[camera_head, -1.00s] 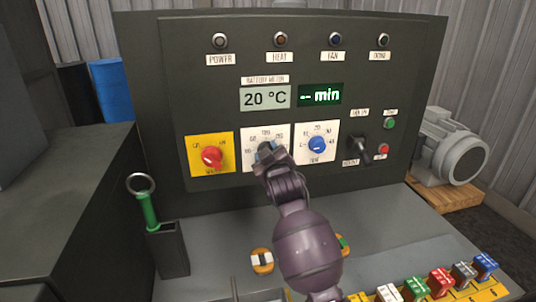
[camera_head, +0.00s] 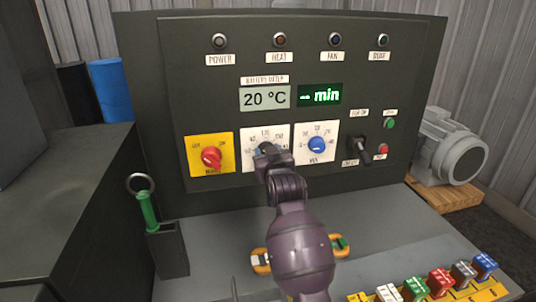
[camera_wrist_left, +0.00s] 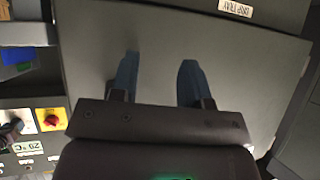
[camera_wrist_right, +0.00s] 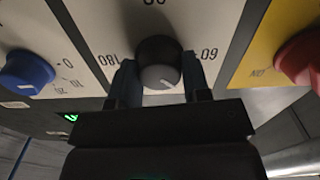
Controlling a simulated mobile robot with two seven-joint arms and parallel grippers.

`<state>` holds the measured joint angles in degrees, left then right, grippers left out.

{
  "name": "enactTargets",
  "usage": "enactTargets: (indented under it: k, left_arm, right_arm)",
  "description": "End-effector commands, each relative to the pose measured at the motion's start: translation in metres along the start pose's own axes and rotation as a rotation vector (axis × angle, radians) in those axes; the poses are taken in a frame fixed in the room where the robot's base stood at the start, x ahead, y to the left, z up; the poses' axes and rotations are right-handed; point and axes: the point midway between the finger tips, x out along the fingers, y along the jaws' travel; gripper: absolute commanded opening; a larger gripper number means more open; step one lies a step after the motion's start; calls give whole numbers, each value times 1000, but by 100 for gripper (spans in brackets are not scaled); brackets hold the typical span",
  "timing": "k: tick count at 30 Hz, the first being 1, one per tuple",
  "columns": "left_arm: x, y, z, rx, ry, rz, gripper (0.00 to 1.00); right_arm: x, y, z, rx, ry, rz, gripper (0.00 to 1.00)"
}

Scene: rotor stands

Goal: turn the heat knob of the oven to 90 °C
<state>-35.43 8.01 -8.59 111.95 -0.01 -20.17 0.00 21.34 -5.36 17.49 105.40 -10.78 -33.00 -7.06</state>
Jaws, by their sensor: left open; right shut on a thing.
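The heat knob (camera_wrist_right: 157,49) is black with a grey face and sits on a white dial plate (camera_head: 250,161). In the right wrist view it stands between the fingers of my right gripper (camera_wrist_right: 159,76), which is shut on it. The marks 180 and 60 show on either side; the exact pointer reading is unclear. In the head view my right gripper (camera_head: 268,156) covers most of the knob. The temperature display (camera_head: 265,97) reads 20 °C. My left gripper (camera_wrist_left: 160,72) is open and empty over a grey surface, out of the head view.
A red knob on a yellow plate (camera_head: 192,146) is left of the heat dial, and a blue knob (camera_head: 317,145) is right of it. A black lever (camera_head: 362,150) is farther right. A green-handled tool (camera_head: 148,208) stands in a holder. Coloured blocks (camera_head: 439,280) are at front right.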

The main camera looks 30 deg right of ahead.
Motion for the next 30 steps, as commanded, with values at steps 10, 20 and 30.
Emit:
enactTargets:
  k: [10, 20, 30]
  left_arm:
    - [0, 0, 0, 0, 0, 0, 43]
    - [0, 0, 0, 0, 1, 0, 43]
    - [3, 0, 2, 0, 3, 0, 43]
  right_arm:
    - [0, 0, 0, 0, 1, 0, 53]
    - [0, 0, 0, -1, 0, 0, 69]
    - [-27, 0, 2, 0, 0, 0, 69]
